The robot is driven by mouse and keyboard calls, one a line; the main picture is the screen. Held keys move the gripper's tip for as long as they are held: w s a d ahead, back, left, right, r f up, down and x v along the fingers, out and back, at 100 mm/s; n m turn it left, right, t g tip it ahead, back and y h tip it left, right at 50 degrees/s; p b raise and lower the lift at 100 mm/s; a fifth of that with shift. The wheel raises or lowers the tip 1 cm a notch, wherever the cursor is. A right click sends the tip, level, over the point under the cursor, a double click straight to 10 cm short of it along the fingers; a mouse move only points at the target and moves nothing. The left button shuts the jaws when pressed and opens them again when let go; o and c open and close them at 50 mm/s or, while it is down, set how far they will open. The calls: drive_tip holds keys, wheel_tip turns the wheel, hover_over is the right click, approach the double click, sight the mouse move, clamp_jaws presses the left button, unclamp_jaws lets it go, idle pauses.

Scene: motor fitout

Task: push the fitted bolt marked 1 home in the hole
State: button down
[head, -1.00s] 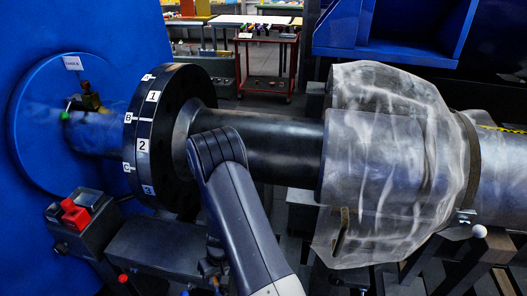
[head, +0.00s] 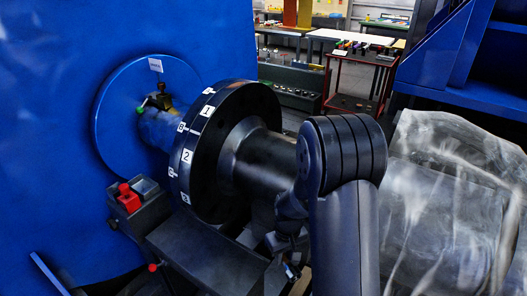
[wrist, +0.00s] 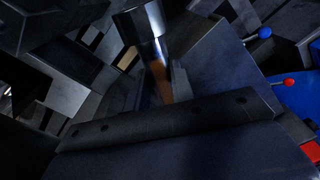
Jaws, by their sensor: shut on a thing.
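The black round flange (head: 225,170) stands on the shaft left of centre in the head view, with white labels along its rim. The label 1 (head: 207,110) is near the top and the label 2 (head: 187,156) below it. My arm stands in front of the shaft, right of the flange. My gripper (wrist: 164,88) shows in the wrist view, shut on a dark cylindrical part with a bright metal band (wrist: 149,20). I cannot tell whether this part is the bolt. No number is readable on it, and the bolt's depth in the hole cannot be seen.
A blue housing with a blue disc (head: 115,110) is behind the flange. A wrapped, clouded cover (head: 440,200) lies right of my arm. A red trolley (head: 352,100) stands behind.

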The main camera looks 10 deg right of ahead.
wheel_tip(320, 180, up, 32)
drive_tip(key=w+d+n+t+h, duration=0.2)
drive_tip(key=n+h, duration=0.1)
drive_tip(key=n, duration=0.3)
drive_tip(key=shift+d+t, duration=0.25)
drive_tip(key=shift+t, duration=0.05)
